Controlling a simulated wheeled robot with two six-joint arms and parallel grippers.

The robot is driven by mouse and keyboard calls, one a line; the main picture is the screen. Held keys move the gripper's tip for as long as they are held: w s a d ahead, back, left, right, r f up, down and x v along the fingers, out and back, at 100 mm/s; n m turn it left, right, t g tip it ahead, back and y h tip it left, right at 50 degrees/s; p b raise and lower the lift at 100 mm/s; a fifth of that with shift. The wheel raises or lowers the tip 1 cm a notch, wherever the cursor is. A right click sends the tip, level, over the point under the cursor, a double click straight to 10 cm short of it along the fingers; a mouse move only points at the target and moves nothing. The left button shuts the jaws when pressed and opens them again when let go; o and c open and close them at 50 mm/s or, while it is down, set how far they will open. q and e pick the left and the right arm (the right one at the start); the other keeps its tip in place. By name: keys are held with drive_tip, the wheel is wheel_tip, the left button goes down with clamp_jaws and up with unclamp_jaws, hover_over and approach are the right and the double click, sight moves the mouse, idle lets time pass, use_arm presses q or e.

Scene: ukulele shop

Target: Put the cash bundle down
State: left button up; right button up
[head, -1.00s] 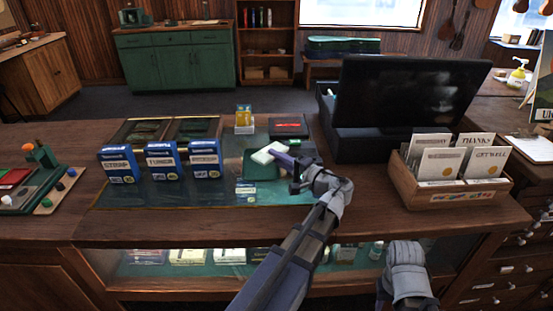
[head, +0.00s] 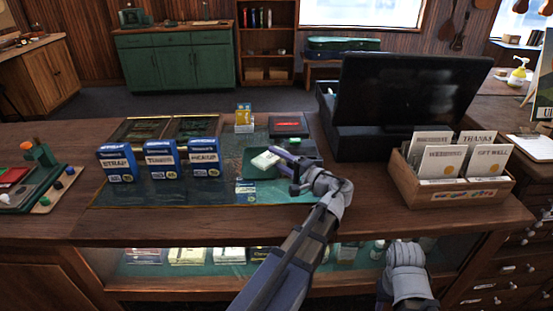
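The cash bundle (head: 265,161), a small pale green-white block, lies tilted at the dark green tray (head: 256,172) on the glass-topped counter. My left gripper (head: 283,161) reaches in from the lower right, just right of the bundle. Its fingers look spread, one along the bundle's upper right side. Whether a finger still touches the bundle is too small to tell. Part of my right arm shows at the bottom right; its fingers are not visible.
Several blue boxes (head: 161,161) stand left of the tray. A yellow item (head: 243,114) on a stand and a dark red-topped box (head: 289,125) are behind it. A black open-lidded case (head: 400,110) and a wooden card box (head: 455,185) stand to the right.

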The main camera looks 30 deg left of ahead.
use_arm(q)
drive_tip(key=shift+r, duration=0.35)
drive_tip(key=shift+r+p, duration=0.5)
drive_tip(key=shift+p, duration=0.25)
drive_tip(key=v, duration=1.2)
drive_tip(key=shift+f, duration=0.2)
use_arm(e)
drive_tip(key=shift+r, duration=0.6)
use_arm(q)
drive_tip(key=o, duration=0.9)
drive_tip(key=shift+d, duration=0.1)
use_arm(e)
drive_tip(key=shift+d, duration=0.15)
